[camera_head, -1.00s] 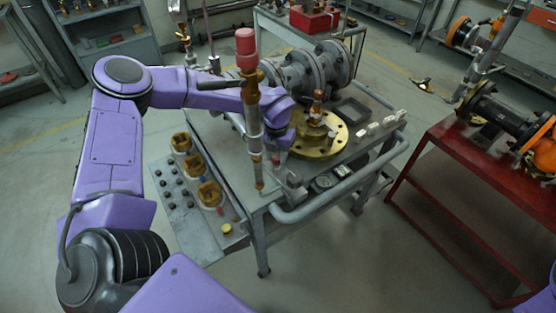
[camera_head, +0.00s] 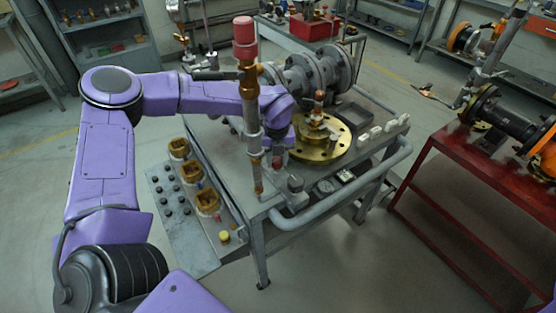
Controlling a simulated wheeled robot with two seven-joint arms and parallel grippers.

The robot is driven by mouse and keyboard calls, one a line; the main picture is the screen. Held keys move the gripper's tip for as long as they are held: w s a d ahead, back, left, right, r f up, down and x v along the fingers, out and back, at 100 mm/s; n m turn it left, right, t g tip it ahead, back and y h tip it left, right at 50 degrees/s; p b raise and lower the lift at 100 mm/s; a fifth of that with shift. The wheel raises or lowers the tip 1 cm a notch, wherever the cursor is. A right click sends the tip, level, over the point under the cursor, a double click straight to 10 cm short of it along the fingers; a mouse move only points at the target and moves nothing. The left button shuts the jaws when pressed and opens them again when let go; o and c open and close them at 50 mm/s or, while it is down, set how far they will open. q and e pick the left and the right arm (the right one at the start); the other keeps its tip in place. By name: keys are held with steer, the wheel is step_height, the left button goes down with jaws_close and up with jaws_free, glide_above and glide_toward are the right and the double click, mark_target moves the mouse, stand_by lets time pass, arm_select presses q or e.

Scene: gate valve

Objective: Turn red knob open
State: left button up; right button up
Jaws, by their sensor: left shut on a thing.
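My left gripper (camera_head: 277,147) reaches down at the near edge of the grey metal cart (camera_head: 245,215), just behind an upright pipe (camera_head: 249,110). Its fingers are partly hidden by the pipe. They are shut on a small red knob (camera_head: 278,160), of which only a little shows below them. A brass flange (camera_head: 320,140) with a small orange-topped fitting stands just right of the gripper. The pipe has a larger pinkish-red cap (camera_head: 245,38) at its top, apart from the gripper. My right gripper is not in view.
Grey flanged pipework (camera_head: 315,72) stands behind the brass flange. A tubular rail (camera_head: 345,190) runs along the cart's near right side. A side panel with brass fittings (camera_head: 190,172) is at left. A red table (camera_head: 465,175) stands right, with clear floor between.

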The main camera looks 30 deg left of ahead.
mark_target(276, 160)
arm_select(q)
steer(key=shift+s+f, duration=0.1)
steer(key=shift+s, duration=0.05)
steer(key=o, duration=1)
steer(key=shift+o, duration=0.2)
steer(key=shift+r, duration=0.25)
step_height(276, 160, up, 10)
steer(key=b, duration=0.1)
steer(key=shift+r+b, duration=0.15)
steer(key=shift+b, duration=0.15)
